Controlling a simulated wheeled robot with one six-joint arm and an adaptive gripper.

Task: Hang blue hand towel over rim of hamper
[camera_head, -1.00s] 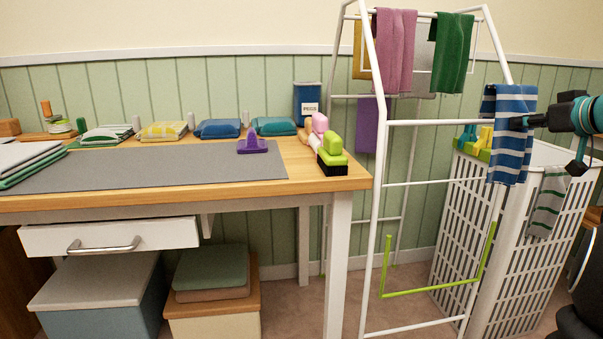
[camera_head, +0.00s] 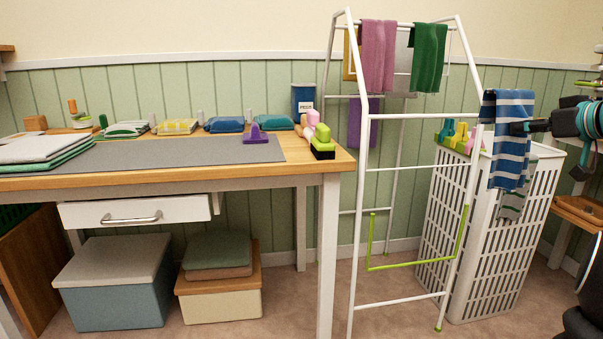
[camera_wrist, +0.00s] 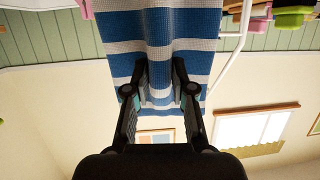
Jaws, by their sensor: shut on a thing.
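The blue hand towel (camera_head: 509,130), with white stripes, hangs from my gripper (camera_head: 524,127) at the right of the head view. In the wrist view the towel (camera_wrist: 152,28) is pinched between the two dark fingers of my gripper (camera_wrist: 159,85). The white slatted hamper (camera_head: 505,255) stands on the floor below and behind the towel. The towel covers part of the hamper's near rim in the picture. I cannot tell whether it touches the hamper.
A white drying rack (camera_head: 362,190) with pink (camera_head: 378,55) and green (camera_head: 428,57) towels stands just left of the hamper. Several coloured items (camera_head: 455,136) sit at the hamper's back left. The wooden table (camera_head: 325,172) fills the left. A wooden shelf (camera_head: 580,210) is right of the hamper.

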